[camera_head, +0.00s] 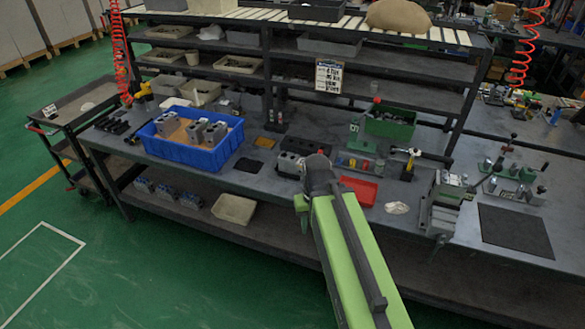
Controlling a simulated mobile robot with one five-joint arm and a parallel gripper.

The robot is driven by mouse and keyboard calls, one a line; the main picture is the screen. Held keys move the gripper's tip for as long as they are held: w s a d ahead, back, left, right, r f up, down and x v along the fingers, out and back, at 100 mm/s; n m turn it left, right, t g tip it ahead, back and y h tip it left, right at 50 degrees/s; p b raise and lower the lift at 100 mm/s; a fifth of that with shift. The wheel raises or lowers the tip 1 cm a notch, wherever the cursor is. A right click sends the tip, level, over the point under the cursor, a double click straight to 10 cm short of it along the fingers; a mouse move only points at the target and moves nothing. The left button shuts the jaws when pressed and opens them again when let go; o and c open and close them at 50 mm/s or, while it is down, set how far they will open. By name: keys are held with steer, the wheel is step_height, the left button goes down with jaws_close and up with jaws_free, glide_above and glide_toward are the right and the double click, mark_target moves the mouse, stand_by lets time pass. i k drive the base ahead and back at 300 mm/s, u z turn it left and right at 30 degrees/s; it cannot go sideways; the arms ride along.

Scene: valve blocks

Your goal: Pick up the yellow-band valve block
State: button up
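Several grey valve blocks (206,131) stand in a blue crate (184,152) on the left part of the workbench. A tan sheet or liner shows beside them in the crate. Another grey block (289,165) sits on the bench just left of my arm's end. I cannot make out a yellow band on any block at this size. My green arm reaches from the lower right up to the bench, ending in a dark rounded joint. My gripper is hidden behind that joint, so its opening and anything in it do not show.
A red tray (359,190) lies right of my arm's end. A green bin (390,124), a grey vise-like fixture (440,203) and a black mat (514,230) are further right. A dark pad (249,165) lies beside the crate. Shelves rise behind; the green floor in front is clear.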

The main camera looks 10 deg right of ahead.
mark_target(291, 163)
steer(key=u, duration=0.3)
steer(key=i, duration=0.95)
steer(key=u, duration=0.65)
steer(key=i, duration=0.5)
steer(key=u, duration=0.45)
